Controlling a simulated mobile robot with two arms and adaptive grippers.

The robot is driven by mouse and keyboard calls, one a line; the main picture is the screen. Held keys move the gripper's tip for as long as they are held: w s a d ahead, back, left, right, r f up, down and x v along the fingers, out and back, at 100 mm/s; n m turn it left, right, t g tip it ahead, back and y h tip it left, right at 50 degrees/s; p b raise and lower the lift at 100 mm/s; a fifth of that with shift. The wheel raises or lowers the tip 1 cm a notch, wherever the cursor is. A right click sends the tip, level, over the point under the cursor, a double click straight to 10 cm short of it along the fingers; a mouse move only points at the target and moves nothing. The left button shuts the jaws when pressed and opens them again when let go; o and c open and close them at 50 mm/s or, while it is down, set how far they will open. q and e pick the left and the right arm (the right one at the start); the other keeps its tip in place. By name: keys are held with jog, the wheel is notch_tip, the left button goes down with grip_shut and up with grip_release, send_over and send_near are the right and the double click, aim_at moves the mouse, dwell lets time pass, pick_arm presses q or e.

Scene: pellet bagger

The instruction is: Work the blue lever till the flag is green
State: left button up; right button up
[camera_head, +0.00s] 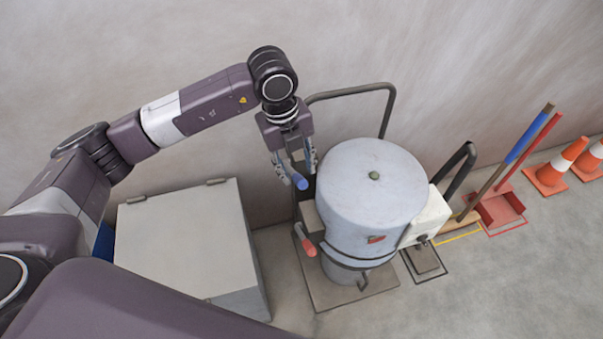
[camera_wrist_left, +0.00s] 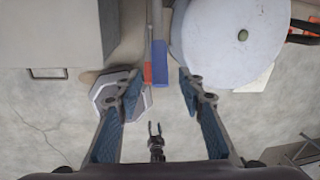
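The blue lever (camera_head: 299,181) sticks out at the upper left of the pale drum (camera_head: 365,200). My left gripper (camera_head: 294,168) is open above it. In the left wrist view the blue lever (camera_wrist_left: 160,65) shows between the open fingertips, with a gap on both sides. I cannot tell whether the fingers reach down around it. A red lever (camera_head: 305,240) sits lower on the same side, and its red part (camera_wrist_left: 148,73) shows left of the blue one. A small flag (camera_head: 376,239) on the drum's front looks red. A small dark two-pronged shape in the wrist view looks like my right gripper (camera_wrist_left: 156,132), open and empty.
A grey cabinet (camera_head: 185,240) stands left of the drum. A bent rail (camera_head: 350,93) rises behind the drum, and a white box (camera_head: 430,215) is on its right. A broom, a red dustpan (camera_head: 500,207) and orange cones (camera_head: 556,168) stand along the wall. The front right floor is clear.

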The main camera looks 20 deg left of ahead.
aim_at(299, 178)
pick_arm(q)
jog(key=shift+w+d+f+p, duration=0.15)
jog(key=shift+f+p, duration=0.2)
jog(key=shift+f, duration=1.05)
jog(key=shift+w+d+f+p, duration=0.15)
jog(key=shift+f+p, duration=0.15)
jog(key=shift+f, duration=1.05)
grip_shut()
